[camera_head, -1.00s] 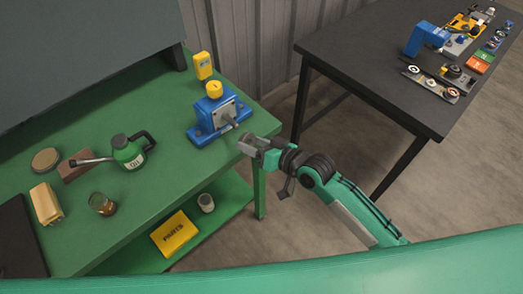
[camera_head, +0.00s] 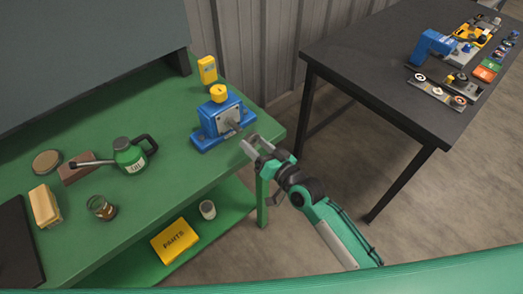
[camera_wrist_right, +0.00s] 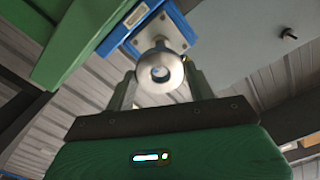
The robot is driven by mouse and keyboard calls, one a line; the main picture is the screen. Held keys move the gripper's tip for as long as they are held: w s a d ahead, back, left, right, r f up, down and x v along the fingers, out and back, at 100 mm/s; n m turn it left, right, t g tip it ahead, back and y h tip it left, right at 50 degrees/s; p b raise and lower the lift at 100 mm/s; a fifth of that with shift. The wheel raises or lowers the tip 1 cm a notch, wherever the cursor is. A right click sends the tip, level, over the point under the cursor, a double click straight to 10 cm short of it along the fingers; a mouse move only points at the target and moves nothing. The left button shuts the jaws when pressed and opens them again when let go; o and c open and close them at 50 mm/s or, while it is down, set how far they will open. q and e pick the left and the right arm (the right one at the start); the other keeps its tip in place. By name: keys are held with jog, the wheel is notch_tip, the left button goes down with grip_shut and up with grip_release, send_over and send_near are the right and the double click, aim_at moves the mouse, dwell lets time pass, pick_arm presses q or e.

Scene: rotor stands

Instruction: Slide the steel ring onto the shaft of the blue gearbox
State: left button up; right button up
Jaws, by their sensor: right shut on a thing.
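The blue gearbox (camera_head: 208,133) stands near the right edge of the green bench, with a yellow cap on top. Its light steel front plate (camera_head: 228,120) faces my right gripper (camera_head: 256,145), which is just off the bench edge. In the right wrist view, the steel ring (camera_wrist_right: 160,85) sits between the two fingers, which are shut on it. The gearbox plate (camera_wrist_right: 130,19) shows behind the ring, slightly above it. The ring hides most of the shaft; I cannot tell whether the ring is around its end. My left gripper is not in view.
A dark table (camera_head: 370,70) at the right holds tools and parts. Open floor lies between them.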

aim_at(240, 131)
jog(key=shift+x, duration=0.95)
jog(key=shift+w, duration=0.1)
jog(key=shift+w+a, duration=0.25)
jog(key=shift+w+a, duration=0.15)
jog(key=shift+w+a, duration=0.2)
jog(key=shift+w, duration=0.15)
jog(key=shift+w+a, duration=0.15)
jog(key=shift+w, duration=0.05)
dwell(0.6)
jog(key=shift+b+x, duration=0.3)
jog(key=shift+x, duration=0.95)
jog(key=shift+w+a, duration=0.15)
jog(key=shift+w, duration=0.05)
